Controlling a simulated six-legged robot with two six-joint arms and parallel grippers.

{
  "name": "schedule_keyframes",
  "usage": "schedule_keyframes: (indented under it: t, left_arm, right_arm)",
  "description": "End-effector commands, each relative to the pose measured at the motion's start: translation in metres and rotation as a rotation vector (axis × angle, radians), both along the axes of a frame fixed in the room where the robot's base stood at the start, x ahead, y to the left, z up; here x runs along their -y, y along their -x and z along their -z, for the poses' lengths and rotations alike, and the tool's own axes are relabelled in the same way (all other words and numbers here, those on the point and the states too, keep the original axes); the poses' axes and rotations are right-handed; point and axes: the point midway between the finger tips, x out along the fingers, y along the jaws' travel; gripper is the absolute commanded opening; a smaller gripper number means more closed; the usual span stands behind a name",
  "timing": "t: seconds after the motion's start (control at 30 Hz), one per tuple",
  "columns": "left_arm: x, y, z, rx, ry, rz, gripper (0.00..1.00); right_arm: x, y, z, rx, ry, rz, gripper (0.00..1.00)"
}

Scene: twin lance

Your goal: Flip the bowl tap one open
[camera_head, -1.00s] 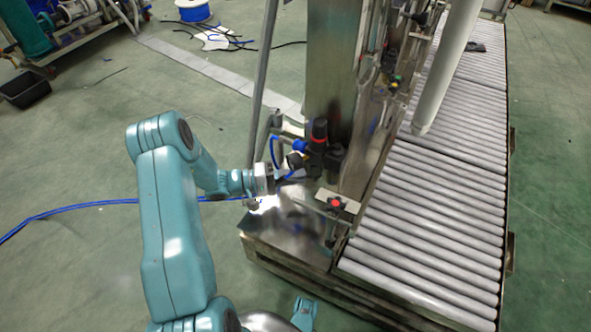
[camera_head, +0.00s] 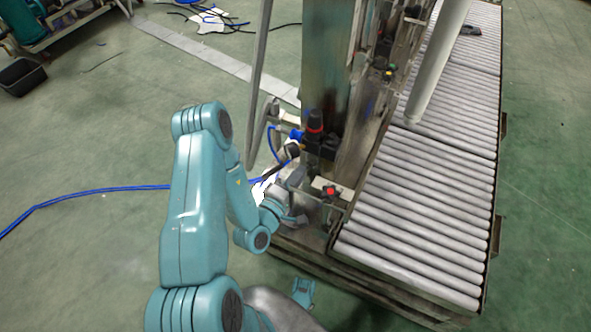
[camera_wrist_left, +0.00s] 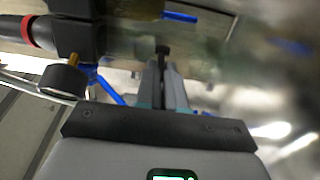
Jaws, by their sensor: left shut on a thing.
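The black air unit with a red ring (camera_head: 316,130) stands upright against the metal column. It also shows at the upper left of the left wrist view (camera_wrist_left: 40,30). In the left wrist view the fingers (camera_wrist_left: 164,80) are shut on a small dark piece, seemingly the bowl tap (camera_wrist_left: 162,50). The fingers hide most of that piece, and its turn angle cannot be told.
A round gauge (camera_wrist_left: 62,80) sits left of the fingers. A red button (camera_head: 330,191) on a bracket is close right of my gripper. A roller conveyor (camera_head: 420,215) fills the right side. A blue hose (camera_head: 90,192) lies on the open floor at left.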

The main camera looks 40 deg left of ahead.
Motion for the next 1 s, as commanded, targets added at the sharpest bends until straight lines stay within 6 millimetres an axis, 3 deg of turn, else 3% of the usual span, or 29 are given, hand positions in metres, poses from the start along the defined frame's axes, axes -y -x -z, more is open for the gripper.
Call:
schedule_keyframes:
  t: [0.3, 0.8, 0.83, 0.9, 1.0]
  left_arm:
    - [0.0049, 0.0002, -0.0002, -0.002, 0.001, -0.101, 0.0]
    - [0.0045, -0.0002, 0.0001, 0.001, 0.0, -0.117, 0.0]
    - [0.0045, -0.0002, 0.0001, 0.001, 0.0, -0.117, 0.18]
    - [0.0045, -0.0002, 0.0001, 0.001, 0.0, -0.117, 0.34]
    - [0.0048, -0.0004, 0.0001, 0.001, 0.001, -0.115, 0.34]
  right_arm:
    - [-0.0018, 0.0018, -0.0092, -0.004, -0.002, -0.007, 0.43]
    - [-0.0021, 0.0019, -0.0093, -0.003, -0.002, -0.009, 0.43]
    - [-0.0021, 0.0019, -0.0093, -0.003, -0.002, -0.009, 0.43]
    - [-0.0021, 0.0019, -0.0093, -0.003, -0.002, -0.009, 0.43]
    - [-0.0021, 0.0019, -0.0093, -0.003, -0.002, -0.009, 0.43]
